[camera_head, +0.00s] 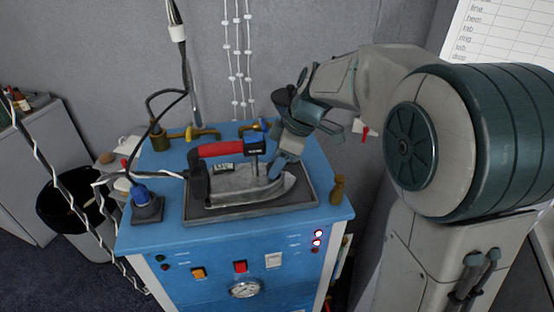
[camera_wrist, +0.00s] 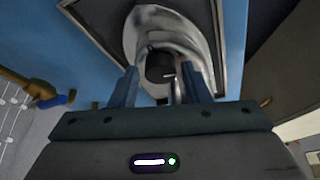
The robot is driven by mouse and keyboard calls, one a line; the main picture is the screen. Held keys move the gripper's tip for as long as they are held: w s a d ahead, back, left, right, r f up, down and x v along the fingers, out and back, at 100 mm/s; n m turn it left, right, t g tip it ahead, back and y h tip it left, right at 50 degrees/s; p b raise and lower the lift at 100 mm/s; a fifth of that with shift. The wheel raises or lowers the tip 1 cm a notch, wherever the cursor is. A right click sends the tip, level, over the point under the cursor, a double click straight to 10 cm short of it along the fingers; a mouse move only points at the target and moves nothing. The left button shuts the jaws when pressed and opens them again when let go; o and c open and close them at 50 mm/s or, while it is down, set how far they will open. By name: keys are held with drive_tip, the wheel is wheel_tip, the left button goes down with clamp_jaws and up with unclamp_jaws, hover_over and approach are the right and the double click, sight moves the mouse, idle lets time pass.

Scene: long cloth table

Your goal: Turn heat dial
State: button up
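The iron (camera_head: 240,184) has a grey metal body and a red handle (camera_head: 222,148). It rests in a dark tray (camera_head: 200,216) on the blue cabinet top. In the wrist view, a round black dial (camera_wrist: 160,66) with a pale mark sits on the iron's shiny metal body (camera_wrist: 192,42). My gripper (camera_head: 277,168) is low over the right end of the iron. Its two blue fingers show in the wrist view (camera_wrist: 160,88), apart, one on each side of the dial, with visible gaps. Whether the fingertips touch the iron is unclear. The dial cannot be made out in the head view.
The blue cabinet (camera_head: 160,235) has front buttons and a gauge (camera_head: 244,288). Brass valves (camera_head: 200,133) stand at the back, a blue-topped fitting (camera_head: 145,202) at the left and a brass post (camera_head: 338,190) at the right. A cable reaches the iron from the left.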

drive_tip(key=c, duration=0.6)
drive_tip(key=shift+m+b, duration=0.3)
drive_tip(key=shift+b, duration=0.1)
drive_tip(key=m+t+b, duration=0.1)
drive_tip(key=m+b, duration=0.1)
drive_tip(key=shift+s+f+m, duration=0.1)
drive_tip(key=shift+m, duration=0.2)
drive_tip(key=shift+s+a+m+t+h+b, duration=0.1)
drive_tip(key=shift+m+t+h+b, duration=0.3)
drive_tip(key=shift+m, duration=0.65)
drive_tip(key=shift+s+a+m+t+h+b, duration=0.1)
drive_tip(key=shift+m+t+h+b, duration=0.25)
drive_tip(key=shift+m, duration=0.7)
drive_tip(key=shift+r, duration=0.2)
drive_tip(key=o, duration=1)
drive_tip(key=shift+c, duration=0.2)
